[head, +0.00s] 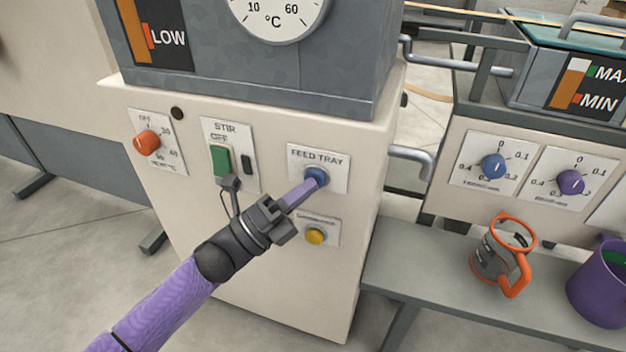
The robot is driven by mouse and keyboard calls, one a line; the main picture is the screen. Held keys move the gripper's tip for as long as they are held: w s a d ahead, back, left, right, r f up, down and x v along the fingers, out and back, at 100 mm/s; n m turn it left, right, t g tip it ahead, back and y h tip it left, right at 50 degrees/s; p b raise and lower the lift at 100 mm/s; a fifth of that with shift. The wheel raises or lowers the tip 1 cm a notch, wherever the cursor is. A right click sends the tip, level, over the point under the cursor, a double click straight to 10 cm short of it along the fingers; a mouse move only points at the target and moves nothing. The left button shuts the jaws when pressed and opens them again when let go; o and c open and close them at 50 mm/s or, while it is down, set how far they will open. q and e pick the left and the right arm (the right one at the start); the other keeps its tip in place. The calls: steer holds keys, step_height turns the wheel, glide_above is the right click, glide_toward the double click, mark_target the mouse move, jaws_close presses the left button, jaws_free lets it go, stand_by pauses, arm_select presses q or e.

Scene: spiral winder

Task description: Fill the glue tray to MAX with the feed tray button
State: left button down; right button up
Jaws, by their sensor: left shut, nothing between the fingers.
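The blue feed tray button (318,174) sits on a white plate labelled FEED TRAY on the front of the cream machine. My left gripper (308,186) is shut and empty, with its fingertips at the button's lower left edge, seemingly touching it. I cannot tell how far the button is pressed. The glue tray (523,88) is the grey box at upper right. Its level gauge (573,85) shows a brown column, with white above it, reaching close to the green MAX mark; the orange MIN mark is lower. My right gripper is not in view.
Near the button are a green STIR switch (220,160), an orange knob (147,143) and a yellow button (315,236). Blue (493,166) and purple (570,182) dials are at right. A grey bench (430,270) holds an orange-rimmed jug (493,262) and a purple pot (598,292).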

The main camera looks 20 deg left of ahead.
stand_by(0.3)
arm_select(q)
steer(key=shift+s+p, duration=0.55)
steer(key=shift+s, duration=0.3)
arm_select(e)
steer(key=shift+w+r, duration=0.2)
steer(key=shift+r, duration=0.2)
arm_select(q)
steer(key=s+p, duration=0.2)
steer(key=s, duration=0.3)
steer(key=shift+a+p, duration=0.1)
steer(key=shift+p, duration=0.3)
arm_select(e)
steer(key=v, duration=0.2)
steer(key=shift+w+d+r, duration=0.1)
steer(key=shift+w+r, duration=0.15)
